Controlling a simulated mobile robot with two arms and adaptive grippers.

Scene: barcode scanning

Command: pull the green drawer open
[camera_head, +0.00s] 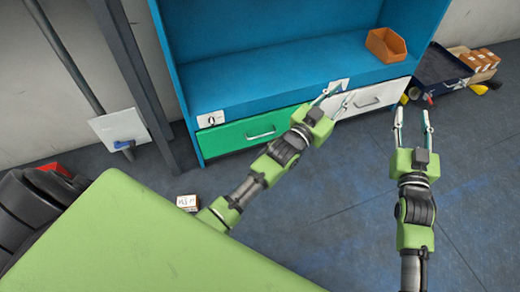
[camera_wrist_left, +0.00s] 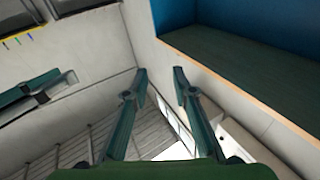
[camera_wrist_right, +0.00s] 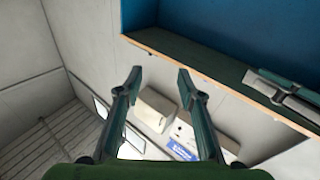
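The green drawer (camera_head: 232,137) is shut in the lower left of the blue shelf unit. Its silver bar handle (camera_head: 260,135) shows in the middle of its front. My left gripper (camera_head: 327,93) is open and empty, to the right of the green drawer, overlapping the left end of the white drawer in the head view. My right gripper (camera_head: 412,112) is open and empty, further right, past the white drawer's right end in the picture. Both wrist views show parted fingers with nothing between them, at my left gripper (camera_wrist_left: 160,72) and my right gripper (camera_wrist_right: 160,72).
A white drawer (camera_head: 390,94) with a bar handle sits right of the green one. An orange bin (camera_head: 386,45) stands on the shelf. A dark crate (camera_head: 440,65) and cardboard boxes (camera_head: 478,60) stand at the right.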

